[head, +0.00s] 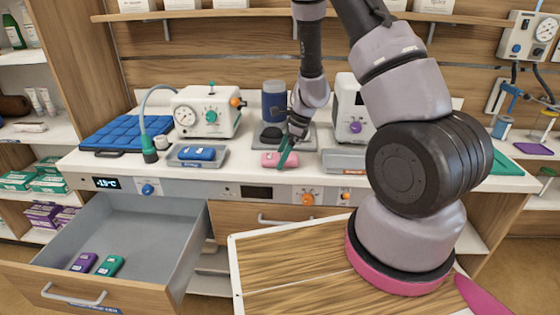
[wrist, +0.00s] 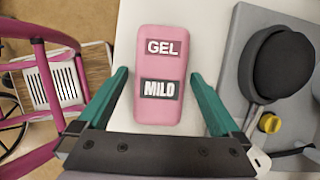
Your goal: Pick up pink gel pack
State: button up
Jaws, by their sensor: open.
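The pink gel pack (wrist: 160,62) lies flat on the white counter, with labels reading GEL and MILD facing up. It also shows in the head view (head: 271,159), near the front edge of the counter. My gripper (wrist: 163,100) is open, with one green finger on each side of the pack's near end in the wrist view. Gaps show between the fingers and the pack. In the head view my gripper (head: 286,152) is at the pack's right end, and one finger hides part of it.
A tray with a blue pack (head: 197,155) stands to the left. Below, an open drawer (head: 135,228) holds a purple and a green pack.

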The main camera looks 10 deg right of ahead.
jog(key=c, duration=1.4)
jog(key=shift+c, duration=0.2)
jog(key=shift+r, duration=0.1)
